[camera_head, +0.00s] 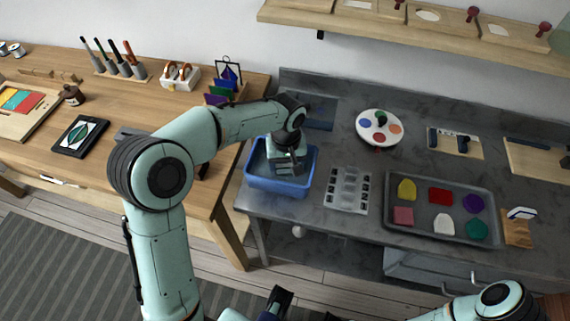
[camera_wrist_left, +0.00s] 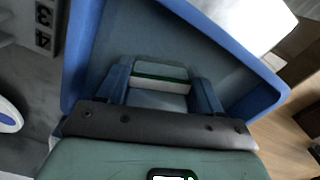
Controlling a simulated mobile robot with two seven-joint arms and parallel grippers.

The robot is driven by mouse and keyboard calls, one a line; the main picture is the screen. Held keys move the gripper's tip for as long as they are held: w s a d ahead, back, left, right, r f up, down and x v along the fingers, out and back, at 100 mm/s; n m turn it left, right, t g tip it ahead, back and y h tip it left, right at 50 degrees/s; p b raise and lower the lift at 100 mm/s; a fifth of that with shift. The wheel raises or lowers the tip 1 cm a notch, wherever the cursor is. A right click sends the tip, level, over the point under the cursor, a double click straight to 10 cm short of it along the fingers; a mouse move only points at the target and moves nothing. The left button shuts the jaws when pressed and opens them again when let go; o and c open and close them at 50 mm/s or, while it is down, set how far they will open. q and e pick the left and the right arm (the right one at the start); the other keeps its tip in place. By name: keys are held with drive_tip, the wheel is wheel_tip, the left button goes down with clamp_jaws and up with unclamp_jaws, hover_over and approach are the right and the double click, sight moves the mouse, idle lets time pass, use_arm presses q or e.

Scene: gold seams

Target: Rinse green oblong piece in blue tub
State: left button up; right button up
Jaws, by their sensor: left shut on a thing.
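The blue tub (camera_head: 258,183) stands on the grey counter, at its left end. My left gripper (camera_head: 288,168) reaches down into it. In the left wrist view the tub (camera_wrist_left: 232,50) surrounds my left gripper (camera_wrist_left: 160,84), whose two blue fingers are shut on the green oblong piece (camera_wrist_left: 158,77). Only a thin green edge with a pale band shows between the fingers. In the head view the piece is hidden by the gripper. I cannot tell whether it touches the tub's floor.
Right of the tub lies a grey numbered tray (camera_head: 348,190), then a dark tray (camera_head: 440,237) with several coloured pieces. A round palette (camera_head: 379,127) lies behind. The wooden table (camera_head: 225,185) adjoins the counter on the left. A shelf (camera_head: 420,30) overhangs the back.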

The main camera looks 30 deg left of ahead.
use_arm(q)
drive_tip(key=shift+a, duration=0.25)
drive_tip(key=shift+s+a, duration=0.15)
drive_tip(key=shift+a, duration=0.2)
use_arm(e)
drive_tip(key=shift+r, duration=0.1)
use_arm(q)
drive_tip(key=shift+r, duration=0.15)
idle(0.3)
wheel_tip(320, 180, up, 3)
drive_tip(key=p, duration=0.3)
drive_tip(key=shift+r, duration=0.2)
drive_tip(key=shift+r+p, duration=1.6)
drive_tip(key=shift+r, duration=0.7)
wheel_tip(320, 180, up, 3)
drive_tip(key=shift+r+p, duration=0.1)
drive_tip(key=shift+p, duration=0.9)
use_arm(e)
wheel_tip(320, 180, up, 8)
drive_tip(key=w, duration=0.2)
drive_tip(key=shift+w+r, duration=0.15)
drive_tip(key=shift+w, duration=0.1)
